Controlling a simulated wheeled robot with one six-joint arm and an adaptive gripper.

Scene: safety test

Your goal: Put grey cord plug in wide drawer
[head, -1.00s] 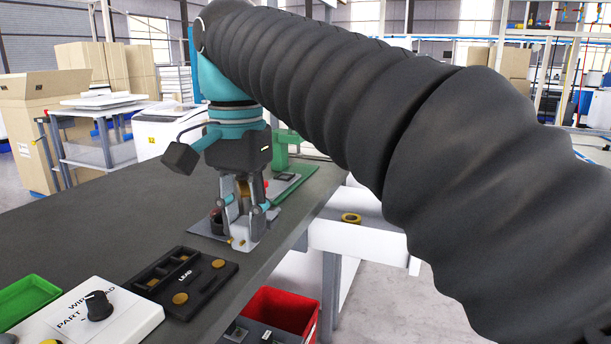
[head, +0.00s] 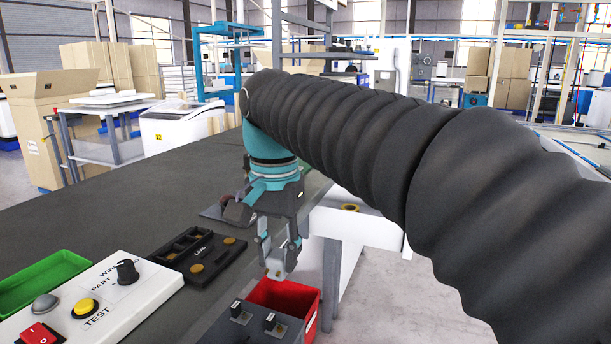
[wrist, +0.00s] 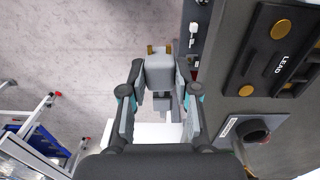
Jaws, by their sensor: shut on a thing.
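My gripper (head: 278,262) is shut on the grey cord plug (wrist: 160,72), which shows two brass prongs pointing away from the wrist in the wrist view. In the head view the plug (head: 275,268) is small and partly hidden between the fingers. My gripper hangs past the bench's edge, near the red bin in the picture. A white drawer-like unit (head: 362,227) juts from under the bench, right of my gripper. I cannot tell for sure whether it is the wide drawer, and its inside is largely hidden.
A red bin (head: 310,318) hangs at the bench edge beside a dark box with toggles (head: 250,328). On the bench (head: 120,208) are a black LEAD fixture (head: 180,256), a control box (head: 110,290) and a green tray (head: 45,282). A yellow ring (head: 350,207) lies by the white unit.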

